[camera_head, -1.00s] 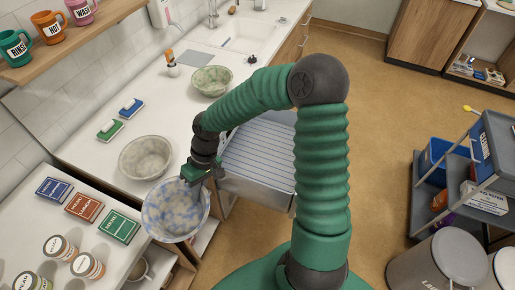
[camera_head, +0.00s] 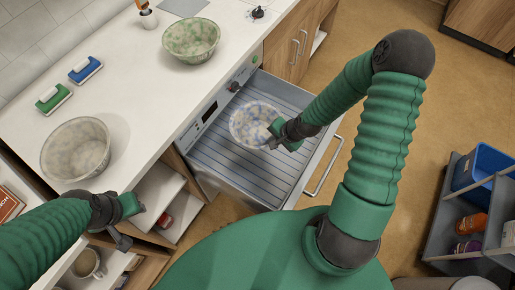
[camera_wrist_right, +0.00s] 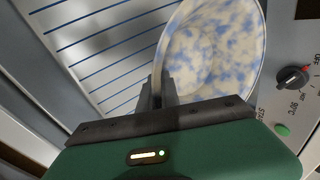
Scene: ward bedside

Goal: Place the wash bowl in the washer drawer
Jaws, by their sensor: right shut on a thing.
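A white bowl with blue speckles (camera_head: 250,122) is over the open washer drawer (camera_head: 228,172), towards its back, near the control panel. I cannot tell whether it touches the drawer's slatted floor. My right gripper (camera_head: 274,140) is shut on the bowl's rim. In the right wrist view, the bowl (camera_wrist_right: 215,50) has its rim between the fingers (camera_wrist_right: 157,97), and the blue-lined drawer floor (camera_wrist_right: 95,45) shows beside it. My left gripper (camera_head: 133,215) is by the counter's front edge, away from the bowl; its finger opening is unclear.
A green-speckled bowl (camera_head: 191,40) and a beige bowl (camera_head: 76,149) stand on the counter (camera_head: 130,75). The control knob (camera_wrist_right: 292,77) is close right of the held bowl. A grey cart (camera_head: 447,215) stands at right.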

